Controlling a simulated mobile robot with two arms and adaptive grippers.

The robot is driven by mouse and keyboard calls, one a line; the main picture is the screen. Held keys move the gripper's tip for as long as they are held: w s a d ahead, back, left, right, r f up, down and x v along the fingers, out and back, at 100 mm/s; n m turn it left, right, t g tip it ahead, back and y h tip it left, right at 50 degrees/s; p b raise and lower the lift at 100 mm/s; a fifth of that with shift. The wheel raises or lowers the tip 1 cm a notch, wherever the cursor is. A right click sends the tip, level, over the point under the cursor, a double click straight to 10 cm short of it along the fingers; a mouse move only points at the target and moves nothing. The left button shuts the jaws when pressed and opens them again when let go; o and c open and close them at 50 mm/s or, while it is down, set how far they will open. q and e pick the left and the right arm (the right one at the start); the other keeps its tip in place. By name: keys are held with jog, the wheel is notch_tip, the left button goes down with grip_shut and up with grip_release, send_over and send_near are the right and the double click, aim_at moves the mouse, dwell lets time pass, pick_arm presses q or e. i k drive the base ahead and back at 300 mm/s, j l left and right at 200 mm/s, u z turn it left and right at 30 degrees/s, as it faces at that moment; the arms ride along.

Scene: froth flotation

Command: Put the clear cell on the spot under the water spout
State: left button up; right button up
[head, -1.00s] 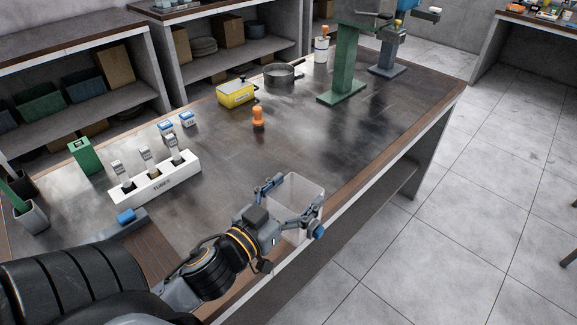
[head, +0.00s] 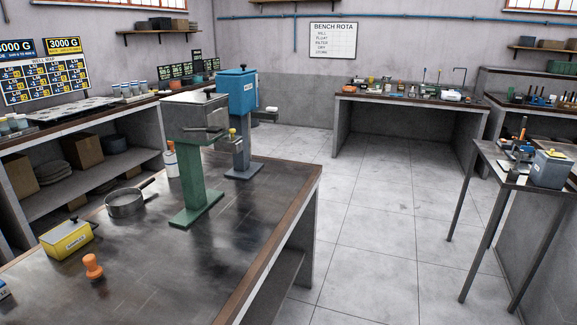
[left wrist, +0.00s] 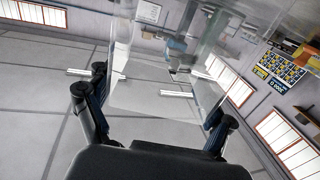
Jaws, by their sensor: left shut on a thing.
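The clear cell (left wrist: 150,88) is a see-through, open box in the left wrist view. My left gripper (left wrist: 160,103) is shut on it, with one dark finger on each side. The cell appears tilted in that view, and the room shows through it. Neither gripper nor the cell shows in the head view. A blue tank (head: 236,92) on a blue-grey stand is at the far end of the bench. I cannot clearly make out a water spout or the spot under one. My right gripper is not in view.
The dark bench (head: 150,255) holds a green stand with a grey box (head: 194,118), a pan (head: 126,204), a yellow box (head: 66,240) and an orange stopper (head: 93,267). A small side table (head: 497,170) carries equipment. The tiled floor between is clear.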

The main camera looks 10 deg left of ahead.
aim_at(276, 176)
jog(key=i+l+u, duration=0.25)
jog(key=i+l, duration=0.35)
jog(key=i, duration=0.35)
jog(key=i+l+u, duration=0.3)
jog(key=i+l, duration=0.5)
jog(key=i+l+u, duration=0.25)
jog(key=i+l, duration=0.6)
jog(key=l, duration=0.15)
